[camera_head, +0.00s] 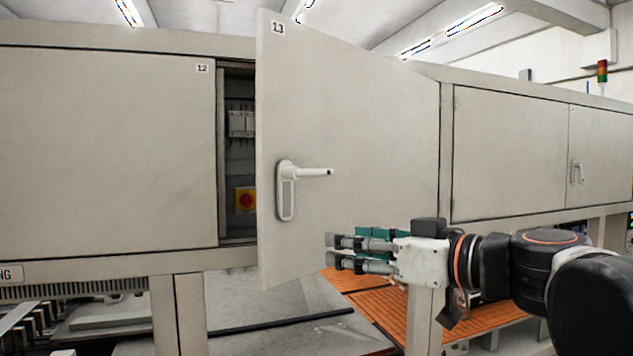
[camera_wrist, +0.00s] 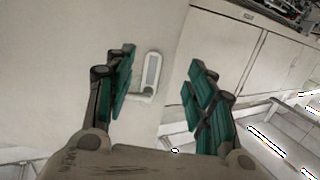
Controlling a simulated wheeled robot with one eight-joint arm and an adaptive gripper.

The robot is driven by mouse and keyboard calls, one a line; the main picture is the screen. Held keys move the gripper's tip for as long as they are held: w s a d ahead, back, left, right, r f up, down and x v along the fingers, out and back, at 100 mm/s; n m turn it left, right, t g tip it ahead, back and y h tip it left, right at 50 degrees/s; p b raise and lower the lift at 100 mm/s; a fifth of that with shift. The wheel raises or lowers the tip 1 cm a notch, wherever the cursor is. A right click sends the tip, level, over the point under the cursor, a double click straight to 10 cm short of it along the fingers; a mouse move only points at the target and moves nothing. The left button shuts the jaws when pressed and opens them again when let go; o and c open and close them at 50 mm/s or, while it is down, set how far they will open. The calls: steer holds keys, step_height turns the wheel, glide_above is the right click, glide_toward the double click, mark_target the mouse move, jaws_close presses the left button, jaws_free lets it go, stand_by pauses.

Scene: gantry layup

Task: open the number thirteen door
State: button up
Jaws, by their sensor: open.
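The number thirteen door (camera_head: 350,120) is a pale grey panel hinged at its right side. It stands ajar, swung out toward me, with a gap at its left edge. Its white lever handle (camera_head: 287,190) points right, and the handle also shows in the wrist view (camera_wrist: 150,75). My gripper (camera_head: 330,254) is open and empty, below and to the right of the handle. In the wrist view my gripper (camera_wrist: 158,92) has its fingers spread, with the handle near the left fingers; I cannot tell whether they touch.
Behind the gap, the cabinet interior (camera_head: 238,160) shows breakers and a red and yellow switch (camera_head: 245,199). The closed number twelve panel (camera_head: 105,150) is at the left. More closed doors (camera_head: 510,150) are at the right. Orange slats (camera_head: 385,310) lie below.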

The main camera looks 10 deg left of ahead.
steer(key=y+p, duration=0.1)
steer(key=p, duration=0.1)
glide_toward(287, 199)
steer(key=p+x, duration=0.2)
steer(key=x, duration=0.6)
jaws_close()
